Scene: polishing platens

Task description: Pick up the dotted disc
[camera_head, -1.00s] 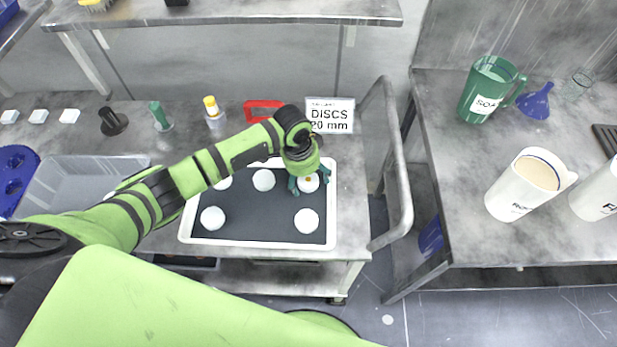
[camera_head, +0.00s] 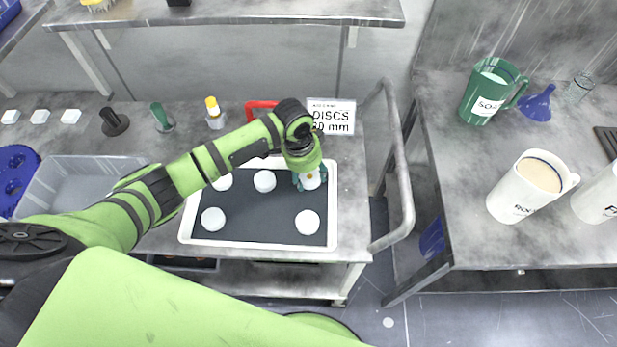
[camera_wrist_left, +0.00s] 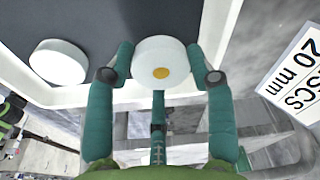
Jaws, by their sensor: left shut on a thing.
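The dotted disc (camera_wrist_left: 158,62) is white with a yellow-orange dot and sits between the teal fingers of my left gripper (camera_wrist_left: 160,72) in the left wrist view. The fingers press on it from both sides. In the head view my left gripper (camera_head: 311,178) is over the right part of the white-rimmed tray (camera_head: 331,212), and the disc shows as a white patch between its fingers. I cannot tell how far the disc is above the dark tray floor. My right gripper is not in view.
Plain white discs lie in the tray, one at front right (camera_head: 307,222), one at front left (camera_head: 213,219) and one at back (camera_head: 264,181). A sign (camera_head: 331,117) stands behind. A metal rail (camera_head: 403,180) curves right of the tray. An empty grey bin (camera_head: 85,180) stands left.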

